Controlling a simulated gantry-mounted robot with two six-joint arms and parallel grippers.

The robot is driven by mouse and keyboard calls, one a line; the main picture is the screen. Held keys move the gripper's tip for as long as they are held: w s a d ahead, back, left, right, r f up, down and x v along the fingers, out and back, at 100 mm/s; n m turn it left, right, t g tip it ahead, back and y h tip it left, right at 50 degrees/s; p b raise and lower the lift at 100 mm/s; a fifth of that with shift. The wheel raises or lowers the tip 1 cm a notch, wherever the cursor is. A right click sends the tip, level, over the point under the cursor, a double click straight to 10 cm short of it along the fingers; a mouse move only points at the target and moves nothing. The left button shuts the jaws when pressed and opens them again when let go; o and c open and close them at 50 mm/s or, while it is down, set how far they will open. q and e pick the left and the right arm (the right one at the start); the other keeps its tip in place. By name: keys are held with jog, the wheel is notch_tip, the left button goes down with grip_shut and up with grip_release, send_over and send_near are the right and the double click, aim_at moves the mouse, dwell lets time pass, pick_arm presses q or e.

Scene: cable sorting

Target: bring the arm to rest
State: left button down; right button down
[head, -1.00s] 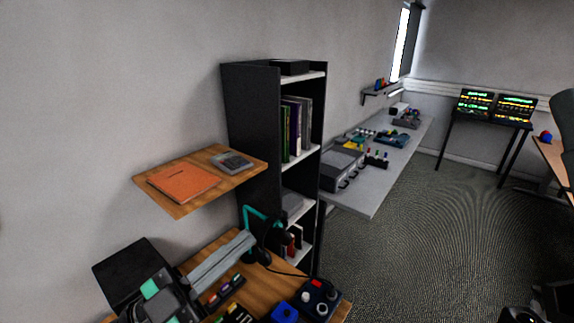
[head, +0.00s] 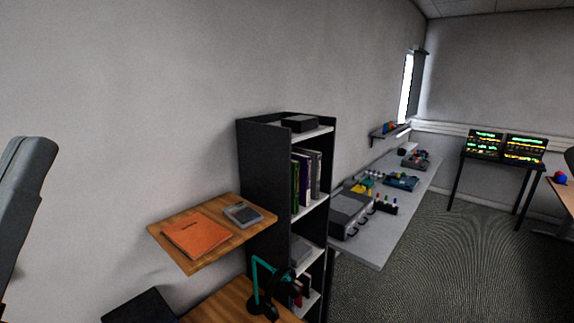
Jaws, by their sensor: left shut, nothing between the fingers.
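My left gripper (head: 24,205) shows as a grey, blurred shape, upright and slightly tilted, at the far left edge of the head view. It is cut off by the frame, and its fingertips are not clear. It is shut and empty, in front of the bare wall and apart from the shelf and desk. My right gripper is not in view.
Below are a wooden desk (head: 232,301) and a teal stand with black headphones (head: 262,290). A wooden wall shelf (head: 190,264) holds an orange notebook (head: 195,236) and a calculator (head: 243,214). A dark bookcase (head: 262,180) stands behind. The floor at right is clear.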

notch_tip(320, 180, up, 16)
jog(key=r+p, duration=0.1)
jog(key=p, duration=1.2)
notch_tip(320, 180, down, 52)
jog(key=b, duration=5.1)
